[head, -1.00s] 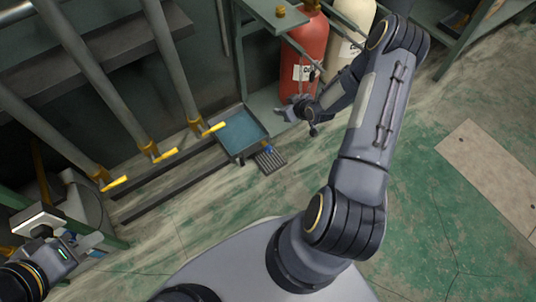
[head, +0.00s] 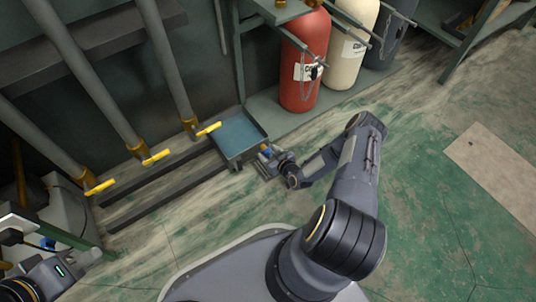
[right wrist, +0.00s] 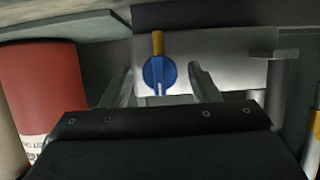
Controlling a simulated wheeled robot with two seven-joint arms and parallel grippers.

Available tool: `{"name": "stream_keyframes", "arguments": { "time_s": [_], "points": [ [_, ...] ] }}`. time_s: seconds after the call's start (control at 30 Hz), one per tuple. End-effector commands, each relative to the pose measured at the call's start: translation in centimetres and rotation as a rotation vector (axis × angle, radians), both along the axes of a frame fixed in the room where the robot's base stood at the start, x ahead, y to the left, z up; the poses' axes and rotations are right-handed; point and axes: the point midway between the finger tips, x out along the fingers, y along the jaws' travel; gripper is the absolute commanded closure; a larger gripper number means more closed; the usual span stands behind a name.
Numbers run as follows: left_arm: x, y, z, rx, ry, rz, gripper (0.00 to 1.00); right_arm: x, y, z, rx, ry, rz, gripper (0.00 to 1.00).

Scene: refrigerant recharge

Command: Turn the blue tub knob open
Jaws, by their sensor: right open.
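The blue knob (right wrist: 160,74) sits on a yellow stem in the right wrist view, with a pale pointer mark on it. My right gripper (right wrist: 160,68) is open, with one finger on each side of the knob and gaps visible; I cannot tell exact depth. It also shows in the head view (head: 270,156). My left gripper (head: 50,248) is at the lower left edge, partly cut off; its jaws are unclear.
A red cylinder (head: 303,70) and a cream cylinder (head: 350,40) stand behind the tub to the right. Several pipes with yellow valve handles (head: 157,158) stand to its left. The green, worn floor (head: 430,190) is clear at right.

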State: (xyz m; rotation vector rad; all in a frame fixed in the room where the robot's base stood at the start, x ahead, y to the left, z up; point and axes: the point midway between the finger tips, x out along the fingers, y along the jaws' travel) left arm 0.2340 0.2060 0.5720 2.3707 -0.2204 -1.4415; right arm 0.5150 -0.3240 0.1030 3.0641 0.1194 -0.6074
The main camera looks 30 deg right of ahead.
Motion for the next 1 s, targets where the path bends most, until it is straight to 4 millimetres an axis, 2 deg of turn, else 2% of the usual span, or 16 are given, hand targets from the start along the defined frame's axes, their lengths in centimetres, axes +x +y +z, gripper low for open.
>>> {"name": "stream_keyframes", "arguments": {
  "time_s": [0.13, 0.4, 0.73, 1.0],
  "points": [
    [0.0, 0.0, -0.62, 0.0, 0.0, 0.0, 0.74, 1.02, 0.09, -0.52, 0.0, 0.001, 0.0, 0.45],
    [0.0, -0.01, -0.57, 0.0, 0.0, 0.0, 0.74, 1.19, 0.11, -0.45, 0.001, 0.001, 0.0, 0.45],
    [0.0, -0.01, -0.57, 0.0, 0.0, 0.0, 0.74, 1.17, 0.1, -0.45, 0.0, 0.001, 0.0, 0.87],
    [0.0, -0.01, -0.57, 0.0, 0.0, 0.0, 0.74, 1.17, 0.04, -0.45, 0.024, 0.003, 0.0, 0.89]
  ]
}}
